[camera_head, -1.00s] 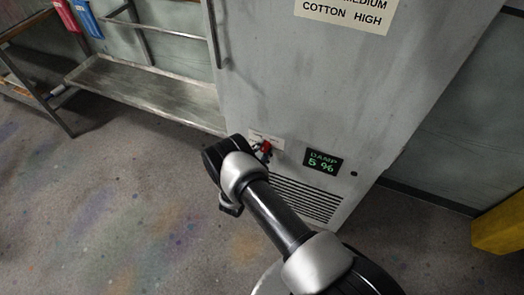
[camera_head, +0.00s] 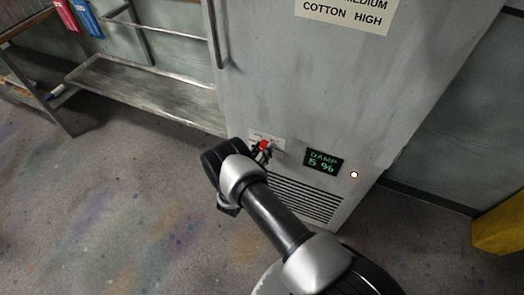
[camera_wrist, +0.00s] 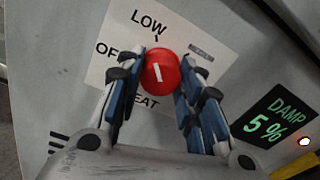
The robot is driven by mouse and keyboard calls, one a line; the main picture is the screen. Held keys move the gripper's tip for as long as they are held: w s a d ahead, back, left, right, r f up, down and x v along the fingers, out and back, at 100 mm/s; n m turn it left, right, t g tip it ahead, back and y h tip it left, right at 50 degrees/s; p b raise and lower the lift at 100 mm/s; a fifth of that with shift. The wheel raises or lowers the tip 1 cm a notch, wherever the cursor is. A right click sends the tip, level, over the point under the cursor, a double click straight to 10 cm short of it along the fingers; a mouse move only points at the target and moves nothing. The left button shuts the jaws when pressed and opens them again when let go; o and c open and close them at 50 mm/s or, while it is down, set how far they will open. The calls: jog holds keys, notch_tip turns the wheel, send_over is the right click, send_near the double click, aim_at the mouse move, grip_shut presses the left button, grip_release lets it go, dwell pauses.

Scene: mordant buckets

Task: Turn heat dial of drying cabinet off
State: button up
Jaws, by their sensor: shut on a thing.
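The drying cabinet (camera_head: 290,90) is grey and stands in front of me. Its red heat dial (camera_wrist: 160,72) sits on a white label plate (camera_wrist: 125,40) reading LOW at the top, OF at the left and EAT below. The dial's white mark is nearly upright and points toward the LOW tick. My gripper (camera_wrist: 158,82) has its blue-padded fingers on both sides of the dial, shut on it. The fingers hide parts of the label. In the head view, the dial (camera_head: 264,145) shows as a small red spot at the tip of my gripper (camera_head: 261,153).
A dark display (camera_head: 323,161) right of the dial reads DAMP 5 %. A small lamp (camera_head: 354,175) beside it glows. A vent grille (camera_head: 305,198) lies below. A metal rack (camera_head: 150,90) stands at left, a yellow object (camera_head: 500,222) at right. The floor at lower left is clear.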

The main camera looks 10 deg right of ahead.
jog(key=n, duration=1.2)
jog(key=shift+n, duration=0.3)
dwell(0.4)
jog(key=o, duration=1.1)
jog(key=shift+c, duration=0.2)
jog(key=v, duration=1.2)
jog(key=shift+f, duration=0.25)
